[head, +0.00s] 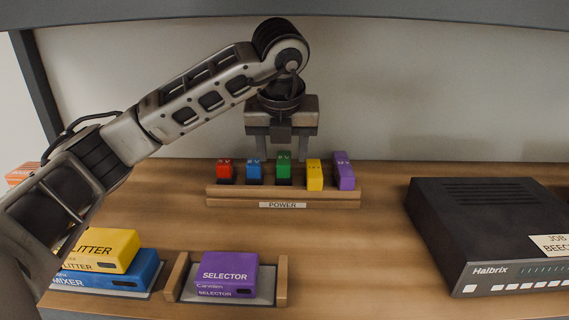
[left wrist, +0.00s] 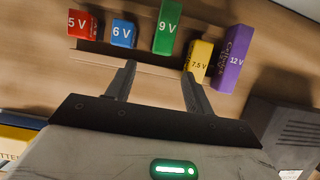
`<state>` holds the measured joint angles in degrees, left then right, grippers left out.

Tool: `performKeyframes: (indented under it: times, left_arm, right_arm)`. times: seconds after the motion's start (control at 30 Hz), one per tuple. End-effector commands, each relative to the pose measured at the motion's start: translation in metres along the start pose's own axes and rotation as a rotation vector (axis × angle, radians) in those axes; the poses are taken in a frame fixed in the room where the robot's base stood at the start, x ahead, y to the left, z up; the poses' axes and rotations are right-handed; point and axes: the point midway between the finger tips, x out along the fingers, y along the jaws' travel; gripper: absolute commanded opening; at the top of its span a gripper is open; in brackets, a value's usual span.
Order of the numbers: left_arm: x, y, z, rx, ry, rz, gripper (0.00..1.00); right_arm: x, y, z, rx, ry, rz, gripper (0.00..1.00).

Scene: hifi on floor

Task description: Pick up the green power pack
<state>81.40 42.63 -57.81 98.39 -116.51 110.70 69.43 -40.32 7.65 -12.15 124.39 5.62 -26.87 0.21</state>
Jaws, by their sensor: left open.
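The green power pack (head: 284,164) stands in the middle of a wooden rack labelled POWER (head: 230,201), between a blue pack (head: 254,170) and a yellow pack (head: 314,174). In the left wrist view the green pack (left wrist: 167,26) is marked 9 V. My left gripper (head: 289,155) points down just above and around the middle of the rack in the head view. In the left wrist view its two fingers (left wrist: 158,68) are apart with nothing between them, and the green pack lies beyond the fingertips. My right gripper is not in view.
A red pack (head: 224,168) and a purple pack (head: 344,170) stand at the rack's ends. A black Halbrix box (head: 480,215) is on the right. A purple SELECTOR box (head: 226,272) sits in a wooden holder in front; a yellow box (head: 105,250) lies on a blue one (head: 130,275).

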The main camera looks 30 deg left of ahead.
Motion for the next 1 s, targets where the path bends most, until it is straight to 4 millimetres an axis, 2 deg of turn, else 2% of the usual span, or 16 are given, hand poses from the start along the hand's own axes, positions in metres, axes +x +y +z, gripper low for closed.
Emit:
performKeyframes:
  times: [0.1, 0.33, 0.6, 0.73, 0.93, 0.97, 1.0]
  left_arm:
    - [0.005, -0.001, 0.016, -0.001, 0.002, 0.000, 0.53]
    - [0.012, 0.000, 0.031, -0.001, 0.000, 0.002, 0.53]
    - [0.054, 0.000, 0.029, 0.000, 0.003, 0.002, 0.53]
    - [0.062, 0.000, 0.029, 0.000, 0.000, 0.001, 0.53]
    - [0.062, 0.000, 0.029, 0.000, 0.000, 0.001, 0.53]
    - [0.062, 0.000, 0.029, 0.000, 0.000, 0.001, 0.47]
    - [0.062, 0.000, 0.029, 0.000, 0.000, 0.001, 0.36]
  right_arm:
    - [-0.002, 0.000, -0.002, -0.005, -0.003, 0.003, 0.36]
    - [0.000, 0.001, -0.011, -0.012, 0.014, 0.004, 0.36]
    - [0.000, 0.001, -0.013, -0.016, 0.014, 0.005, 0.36]
    - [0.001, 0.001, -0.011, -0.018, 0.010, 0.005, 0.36]
    - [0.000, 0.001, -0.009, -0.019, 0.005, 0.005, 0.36]
    - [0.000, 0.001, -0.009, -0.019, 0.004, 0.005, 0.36]
    - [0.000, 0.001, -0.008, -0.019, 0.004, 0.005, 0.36]
